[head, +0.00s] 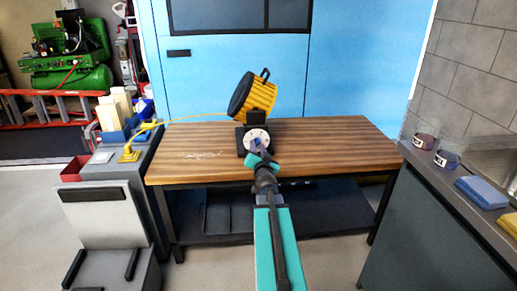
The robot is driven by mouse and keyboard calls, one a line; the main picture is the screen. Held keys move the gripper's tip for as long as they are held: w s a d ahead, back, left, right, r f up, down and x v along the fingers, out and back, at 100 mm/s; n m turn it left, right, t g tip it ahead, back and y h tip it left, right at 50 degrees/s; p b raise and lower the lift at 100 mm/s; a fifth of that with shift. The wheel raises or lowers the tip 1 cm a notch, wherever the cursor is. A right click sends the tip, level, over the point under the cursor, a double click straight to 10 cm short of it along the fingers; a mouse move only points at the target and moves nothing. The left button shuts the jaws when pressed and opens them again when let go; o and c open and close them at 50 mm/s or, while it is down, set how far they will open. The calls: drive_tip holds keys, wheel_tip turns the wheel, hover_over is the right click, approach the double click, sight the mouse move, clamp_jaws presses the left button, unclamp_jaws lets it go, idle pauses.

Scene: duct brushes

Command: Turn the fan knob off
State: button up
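A yellow fan (262,97) with a dark round face stands tilted on a black base at the middle of the wooden table. On the front of its base is a pale round dial (257,137) with a blue knob (258,143) at its middle. My gripper (259,151) is at the dial, in front of the knob, and covers the dial's lower part. The fingers are too small and too overlapped to tell whether they are open or touch the knob. The knob's pointing direction is not clear.
The wooden table (350,145) is mostly clear around the fan. A yellow cord (185,121) runs left from the fan to a yellow piece (129,154) on a grey cabinet. A dark counter at right holds two cups (424,140) and folded cloths (482,191).

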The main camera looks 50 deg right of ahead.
clamp_jaws()
drive_tip(key=shift+d, duration=0.2)
drive_tip(key=shift+a, duration=0.15)
